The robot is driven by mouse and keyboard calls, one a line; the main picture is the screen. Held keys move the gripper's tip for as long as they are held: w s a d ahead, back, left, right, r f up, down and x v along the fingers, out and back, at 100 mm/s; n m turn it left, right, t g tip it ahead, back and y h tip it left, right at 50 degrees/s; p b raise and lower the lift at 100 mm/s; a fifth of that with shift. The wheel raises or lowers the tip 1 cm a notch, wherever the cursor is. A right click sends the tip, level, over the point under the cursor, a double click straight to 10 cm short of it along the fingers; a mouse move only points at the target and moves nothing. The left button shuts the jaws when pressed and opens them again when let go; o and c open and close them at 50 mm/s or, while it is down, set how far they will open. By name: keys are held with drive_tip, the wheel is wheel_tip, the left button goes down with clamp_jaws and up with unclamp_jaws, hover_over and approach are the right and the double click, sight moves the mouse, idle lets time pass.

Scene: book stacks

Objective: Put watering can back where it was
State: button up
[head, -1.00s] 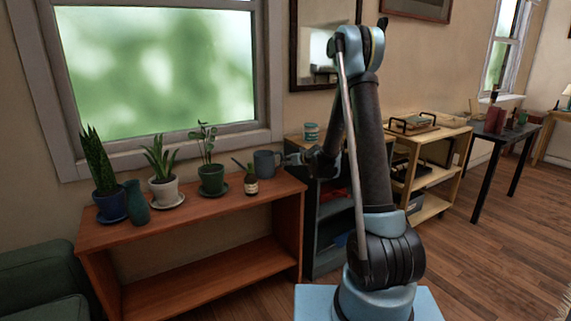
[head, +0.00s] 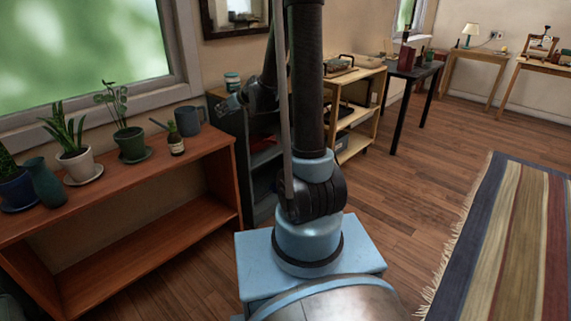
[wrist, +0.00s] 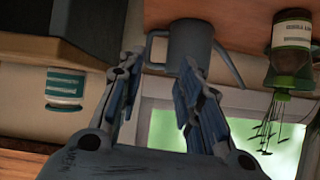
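The blue-grey watering can (head: 188,121) stands upright on the right end of the reddish wooden shelf (head: 150,172), its thin spout pointing left. In the wrist view, which is upside down, the watering can (wrist: 189,45) hangs from the top with its handle toward the left. My gripper (head: 229,104) is just right of the can in the head view, with a gap between them. In the wrist view my gripper (wrist: 160,62) is open and empty, its fingers spread toward the handle side.
A small labelled bottle (head: 176,143) and potted plants (head: 130,142) stand left of the can. A dark shelf with a teal-labelled jar (head: 232,82) is behind my gripper. Open wooden floor (head: 420,195) and a striped rug (head: 510,240) lie to the right.

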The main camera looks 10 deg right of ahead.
drive_tip(key=s+d+f+m+g+h, duration=0.1)
drive_tip(key=s+d, duration=0.5)
drive_tip(key=s, duration=0.8)
drive_tip(key=s+d+f+m+g+h, duration=0.2)
drive_tip(key=s+d, duration=0.4)
drive_tip(key=s, duration=0.8)
drive_tip(key=s+d+f+m+g+h, duration=0.1)
drive_tip(key=s+d+m+g+h, duration=0.2)
drive_tip(key=s, duration=1.1)
drive_tip(key=d+g, duration=0.1)
drive_tip(key=d, duration=0.2)
drive_tip(key=shift+s+f+h, duration=0.25)
drive_tip(key=shift+f+h, duration=0.05)
drive_tip(key=shift+h, duration=0.1)
